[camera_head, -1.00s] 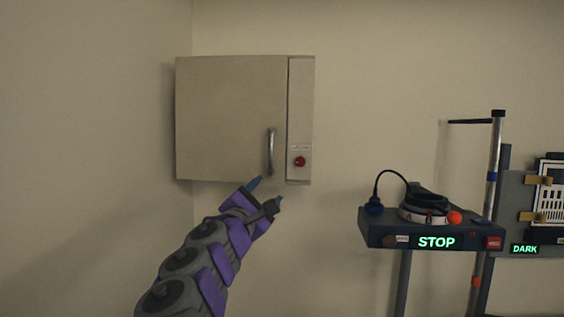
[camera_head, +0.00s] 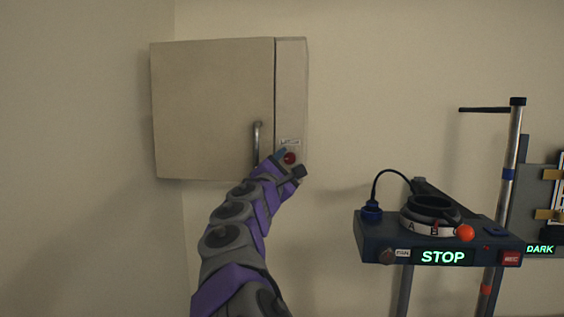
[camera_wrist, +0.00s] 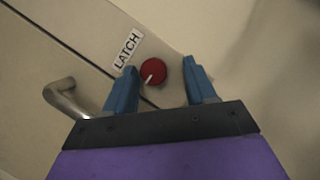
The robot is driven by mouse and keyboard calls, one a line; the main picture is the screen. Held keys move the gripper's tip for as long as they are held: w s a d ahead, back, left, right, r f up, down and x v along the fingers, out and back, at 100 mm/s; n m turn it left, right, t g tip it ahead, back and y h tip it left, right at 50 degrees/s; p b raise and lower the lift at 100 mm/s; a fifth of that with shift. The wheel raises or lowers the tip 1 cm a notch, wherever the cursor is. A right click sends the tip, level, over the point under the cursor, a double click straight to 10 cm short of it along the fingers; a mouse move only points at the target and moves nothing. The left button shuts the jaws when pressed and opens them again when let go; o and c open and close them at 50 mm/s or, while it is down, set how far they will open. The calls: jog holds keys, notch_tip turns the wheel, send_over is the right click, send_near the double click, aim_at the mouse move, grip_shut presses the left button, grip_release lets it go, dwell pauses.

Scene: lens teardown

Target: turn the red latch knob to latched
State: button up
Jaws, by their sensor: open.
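The red latch knob (camera_head: 289,158) sits low on the narrow right panel of the beige wall cabinet (camera_head: 215,110). In the wrist view the knob (camera_wrist: 153,70) is round with a pale pointer mark toward its lower left. A LATCH label (camera_wrist: 127,48) is beside it. My gripper (camera_head: 290,161) is at the knob in the head view. In the wrist view its blue fingers (camera_wrist: 157,80) are apart, one on each side of the knob, with nothing visibly gripped. I cannot tell whether either finger touches the knob. The cabinet door is closed.
The curved metal door handle (camera_head: 257,143) is just left of my gripper. A dark bench unit (camera_head: 400,245) with a STOP display, a ring and an orange ball stands to the right. Bare wall lies between it and the cabinet.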

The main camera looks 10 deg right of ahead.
jog(key=shift+s+d+r, duration=0.15)
jog(key=shift+d, duration=0.4)
jog(key=shift+s+d+r, duration=0.15)
jog(key=shift+d, duration=0.35)
jog(key=a, duration=0.3)
jog(key=shift+w+a+f, duration=0.2)
jog(key=shift+w+a, duration=0.15)
jog(key=c, duration=0.3)
jog(key=shift+a, duration=0.25)
jog(key=shift+c, duration=0.9)
jog(key=shift+s+d+r, duration=0.15)
jog(key=shift+d+r, duration=0.05)
jog(key=shift+d, duration=0.75)
jog(key=c, duration=0.4)
jog(key=shift+c, duration=0.9)
jog(key=shift+a, duration=0.25)
